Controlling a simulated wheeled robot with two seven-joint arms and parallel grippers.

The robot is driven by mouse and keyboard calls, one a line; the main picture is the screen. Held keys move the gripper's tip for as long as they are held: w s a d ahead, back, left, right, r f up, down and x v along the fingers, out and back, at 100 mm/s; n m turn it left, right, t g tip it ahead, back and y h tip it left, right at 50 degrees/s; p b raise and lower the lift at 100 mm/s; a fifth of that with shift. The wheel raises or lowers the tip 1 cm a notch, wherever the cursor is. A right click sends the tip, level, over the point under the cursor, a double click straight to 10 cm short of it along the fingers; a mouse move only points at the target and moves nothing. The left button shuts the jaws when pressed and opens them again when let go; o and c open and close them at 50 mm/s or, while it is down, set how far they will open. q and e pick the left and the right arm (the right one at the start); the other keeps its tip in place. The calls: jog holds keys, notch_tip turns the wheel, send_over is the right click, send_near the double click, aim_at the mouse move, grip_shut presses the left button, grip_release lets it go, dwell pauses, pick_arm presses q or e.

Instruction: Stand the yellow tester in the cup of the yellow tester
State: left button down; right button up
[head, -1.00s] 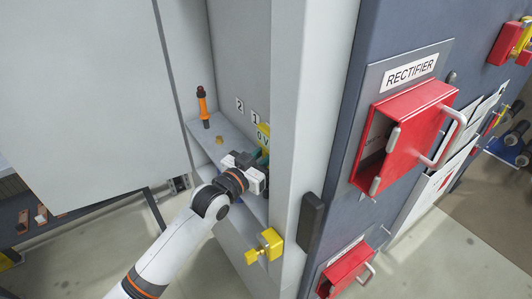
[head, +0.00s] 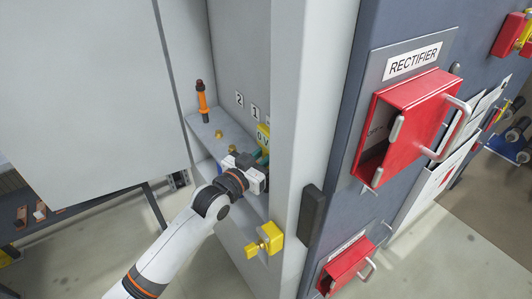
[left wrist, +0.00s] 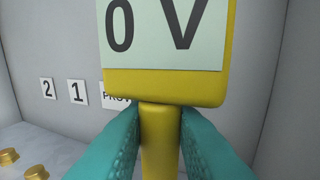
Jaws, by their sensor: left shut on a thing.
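The yellow tester (left wrist: 160,130) is upright between the teal fingers of my left gripper (left wrist: 160,145), which is shut on its shaft. Its head shows a pale display reading "0 V" in the left wrist view. In the head view the tester (head: 263,134) is partly hidden behind the gripper (head: 255,160), inside the cabinet above the shelf. Brass-coloured cups (head: 219,133) sit on the shelf; two also show at lower left in the left wrist view (left wrist: 36,172). Which cup belongs to the yellow tester is hidden or cannot be told. My right gripper is out of view.
An orange rod (head: 202,101) with a dark tip stands at the back of the shelf (head: 207,142). The cabinet's post (head: 300,110) is close on the right. A yellow handle (head: 265,240) juts out below. A red rectifier box (head: 405,125) is further right.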

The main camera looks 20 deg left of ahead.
pick_arm(q)
jog(key=shift+f+b, duration=0.45)
jog(key=shift+f, duration=0.25)
jog(key=c, duration=1.2)
grip_release()
jog(key=shift+s+a+f, duration=0.1)
jog(key=shift+s, duration=0.15)
jog(key=shift+b+v, duration=1.95)
jog(key=shift+v, duration=3.85)
